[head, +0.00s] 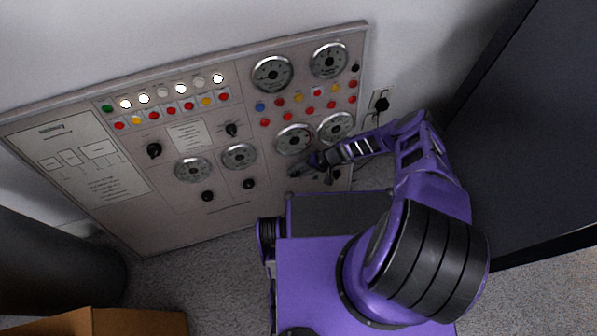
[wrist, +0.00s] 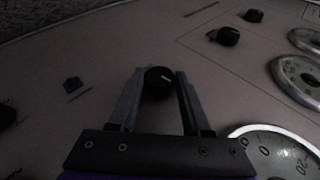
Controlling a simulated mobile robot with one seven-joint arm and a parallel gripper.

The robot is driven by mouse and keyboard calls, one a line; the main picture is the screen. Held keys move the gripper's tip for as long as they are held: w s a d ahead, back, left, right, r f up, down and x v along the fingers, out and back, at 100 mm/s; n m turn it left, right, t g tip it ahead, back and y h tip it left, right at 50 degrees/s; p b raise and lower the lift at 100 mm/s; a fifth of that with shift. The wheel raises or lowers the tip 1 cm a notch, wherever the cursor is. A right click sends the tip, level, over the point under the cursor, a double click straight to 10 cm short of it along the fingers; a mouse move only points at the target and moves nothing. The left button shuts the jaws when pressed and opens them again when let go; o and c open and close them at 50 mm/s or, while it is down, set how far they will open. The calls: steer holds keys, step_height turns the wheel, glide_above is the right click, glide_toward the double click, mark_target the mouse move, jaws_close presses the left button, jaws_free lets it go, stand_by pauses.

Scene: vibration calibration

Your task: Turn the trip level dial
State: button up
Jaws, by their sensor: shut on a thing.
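A small black knob (wrist: 158,82) with a pale pointer mark stands on the grey control panel (head: 228,206). It sits between the two fingertips of my gripper (wrist: 157,86) in the wrist view, with a finger on each side. No label on this knob is readable, so I cannot tell by name whether it is the trip level dial. In the head view my gripper (head: 296,170) reaches to the lower right part of the panel, below a round gauge (head: 294,139). There my fingers hide the held knob.
Other black knobs stand nearby, one left (wrist: 73,84) and one at upper right (wrist: 228,36) in the wrist view. A large gauge (wrist: 280,152) lies close to my gripper's right. A dark cabinet (head: 525,130) stands right of the panel, and a cardboard box (head: 130,322) at lower left.

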jaws_close()
steer(key=shift+a+r+h+p, duration=0.1)
steer(key=shift+r+h+p, duration=0.1)
steer(key=shift+h+p, duration=0.25)
steer(key=shift+f+h, duration=0.15)
steer(key=shift+h, duration=0.2)
steer(key=o, duration=1)
jaws_free()
steer(key=shift+o, duration=0.2)
steer(key=p+v, duration=0.3)
steer(key=v, duration=1.4)
steer(key=shift+s+d, duration=0.15)
steer(key=shift+d, duration=0.05)
